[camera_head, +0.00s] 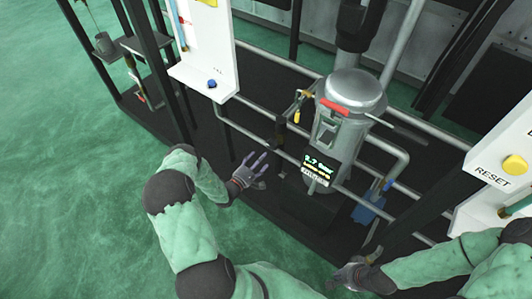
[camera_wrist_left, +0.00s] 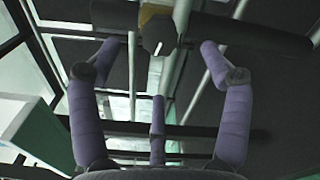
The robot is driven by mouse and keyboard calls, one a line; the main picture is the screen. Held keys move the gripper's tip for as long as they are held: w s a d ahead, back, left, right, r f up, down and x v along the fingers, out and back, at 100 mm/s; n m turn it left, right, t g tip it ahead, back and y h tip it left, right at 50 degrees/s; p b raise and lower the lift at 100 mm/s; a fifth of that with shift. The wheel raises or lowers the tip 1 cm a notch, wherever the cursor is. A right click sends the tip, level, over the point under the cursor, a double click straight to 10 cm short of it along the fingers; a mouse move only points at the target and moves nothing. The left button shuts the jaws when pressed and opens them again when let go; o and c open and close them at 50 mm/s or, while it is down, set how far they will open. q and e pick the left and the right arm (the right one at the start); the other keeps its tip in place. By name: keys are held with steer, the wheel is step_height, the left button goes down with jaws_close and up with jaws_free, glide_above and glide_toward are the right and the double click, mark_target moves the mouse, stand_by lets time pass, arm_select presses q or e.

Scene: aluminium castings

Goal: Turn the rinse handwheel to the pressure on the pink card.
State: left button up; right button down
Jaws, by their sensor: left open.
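My left gripper (camera_head: 256,165) is open and empty, in front of the pipework left of the lit display (camera_head: 318,167). The display shows green digits with "bar", too small to read surely. In the left wrist view its purple-grey fingers (camera_wrist_left: 161,75) are spread apart with nothing between them. A dark piece with a yellowish part (camera_wrist_left: 157,28) lies beyond the fingertips; I cannot tell whether it is the handwheel. My right gripper (camera_head: 352,274) is low at the right, its fingers too unclear to judge. I cannot pick out the pink card or a clear wheel rim.
A grey cylindrical vessel (camera_head: 356,90) with a red handle (camera_head: 334,107) stands behind the display. Pipes (camera_head: 260,65) run around it. A yellow-handled fitting (camera_head: 297,115) is left of it, a blue item (camera_head: 368,206) right. A white panel (camera_head: 211,60) and RESET panel (camera_head: 488,190) flank it.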

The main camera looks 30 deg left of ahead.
mark_target(270, 146)
arm_select(q)
steer(key=shift+s, duration=0.95)
steer(key=w+n+p, duration=0.5)
steer(key=w+n, duration=0.6)
steer(key=w, duration=0.1)
steer(key=shift+d+r, duration=0.1)
steer(key=c, duration=1.1)
